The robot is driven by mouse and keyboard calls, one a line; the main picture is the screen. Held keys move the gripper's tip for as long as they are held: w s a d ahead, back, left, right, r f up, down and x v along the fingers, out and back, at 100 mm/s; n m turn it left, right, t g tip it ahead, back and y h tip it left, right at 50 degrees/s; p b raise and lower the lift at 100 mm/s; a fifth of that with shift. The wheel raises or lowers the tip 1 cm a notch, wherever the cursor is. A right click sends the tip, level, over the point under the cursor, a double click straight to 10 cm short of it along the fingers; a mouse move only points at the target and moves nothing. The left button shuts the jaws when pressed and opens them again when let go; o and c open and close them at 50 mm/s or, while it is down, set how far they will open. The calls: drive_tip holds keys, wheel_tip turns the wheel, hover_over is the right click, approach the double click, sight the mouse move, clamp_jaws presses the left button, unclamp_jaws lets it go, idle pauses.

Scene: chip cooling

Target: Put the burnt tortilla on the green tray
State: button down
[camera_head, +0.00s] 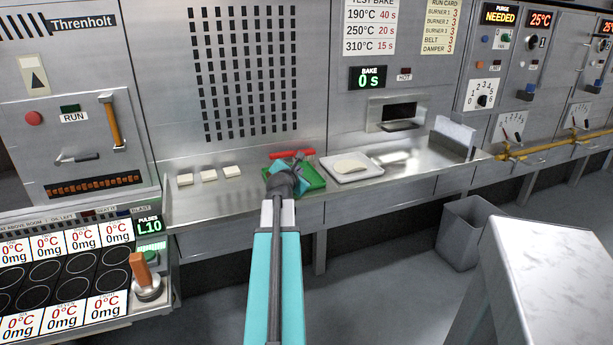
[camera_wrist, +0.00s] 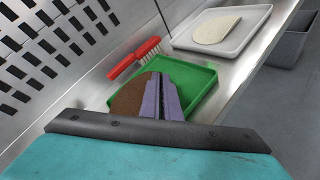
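The burnt tortilla (camera_wrist: 128,98) is a dark brown, rounded piece against the left of my finger plates in the wrist view. My gripper (camera_wrist: 163,96) has its two purple-grey fingers close together and appears shut on the tortilla, though the pinch itself is hidden. The green tray (camera_wrist: 203,78) lies on the steel shelf, directly behind the fingers and tortilla. In the head view my gripper (camera_head: 286,179) is over the left part of the green tray (camera_head: 311,180), and my arm hides the tortilla. Whether the tortilla touches the tray I cannot tell.
A white tray (camera_head: 373,174) with a pale tortilla (camera_head: 350,166) stands right of the green tray. A red-handled brush (camera_head: 291,154) lies behind the green tray. Several small white blocks (camera_head: 208,175) sit to the left. A grey bin (camera_head: 466,232) stands on the floor.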

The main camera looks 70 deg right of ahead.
drive_tip(key=shift+s+d+f, duration=0.1)
drive_tip(key=shift+s+d, duration=0.2)
drive_tip(key=shift+d, duration=0.4)
drive_tip(key=shift+s+d+f, duration=0.1)
drive_tip(key=shift+s+d, duration=0.15)
drive_tip(key=shift+d, duration=0.45)
drive_tip(key=shift+s+d+f, duration=0.1)
drive_tip(key=shift+s+d, duration=0.2)
drive_tip(key=shift+d, duration=0.4)
drive_tip(key=shift+f, duration=1.7)
drive_tip(key=shift+f, duration=0.1)
drive_tip(key=c, duration=2)
unclamp_jaws()
drive_tip(key=shift+a, duration=0.1)
drive_tip(key=v, duration=1.2)
